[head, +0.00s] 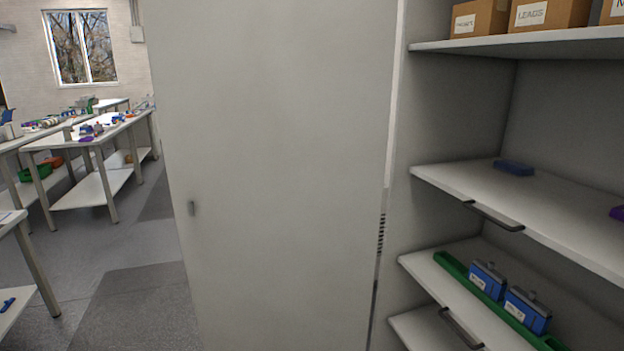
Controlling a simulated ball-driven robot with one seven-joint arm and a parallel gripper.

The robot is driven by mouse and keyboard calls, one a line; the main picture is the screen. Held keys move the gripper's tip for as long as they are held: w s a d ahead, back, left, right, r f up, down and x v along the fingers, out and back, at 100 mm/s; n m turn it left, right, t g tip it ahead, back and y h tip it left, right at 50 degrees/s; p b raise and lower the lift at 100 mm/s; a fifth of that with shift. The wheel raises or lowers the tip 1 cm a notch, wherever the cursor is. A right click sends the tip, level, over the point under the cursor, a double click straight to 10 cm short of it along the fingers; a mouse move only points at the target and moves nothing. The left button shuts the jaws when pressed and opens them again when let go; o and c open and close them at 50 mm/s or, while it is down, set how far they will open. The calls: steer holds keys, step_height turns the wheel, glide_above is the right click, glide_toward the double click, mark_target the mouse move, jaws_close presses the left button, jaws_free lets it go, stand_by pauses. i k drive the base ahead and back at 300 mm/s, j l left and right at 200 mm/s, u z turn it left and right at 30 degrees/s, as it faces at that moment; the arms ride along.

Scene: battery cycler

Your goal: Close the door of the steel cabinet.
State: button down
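The steel cabinet stands at the right in the head view, with its interior and shelves (560,205) exposed. Its large grey door (285,170) is swung open to the left and fills the middle of the view. A narrow gap and dark vent slots show along the hinge side. My gripper is not in view.
On the shelves are labelled cardboard boxes (550,14), a blue item (514,167) and a green tray (452,265) holding blue devices (487,279). Workbenches (92,135) stand at the left. Grey floor (140,290) left of the door is clear.

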mark_target(273, 116)
steer(key=u, duration=1.05)
steer(key=i+u, duration=0.4)
steer(key=i, duration=5.15)
steer(key=i+z, duration=0.25)
steer(key=z, duration=0.15)
steer(key=i+j+z, duration=0.1)
steer(key=i+z, duration=0.15)
steer(key=z, duration=0.15)
steer(key=i+j+z, duration=0.15)
steer(key=z, duration=0.25)
steer(key=i+z, duration=0.1)
steer(key=z, duration=3.05)
steer(key=j+u, duration=0.25)
steer(key=i+j+u, duration=0.1)
steer(key=j+u, duration=0.15)
steer(key=j, duration=0.15)
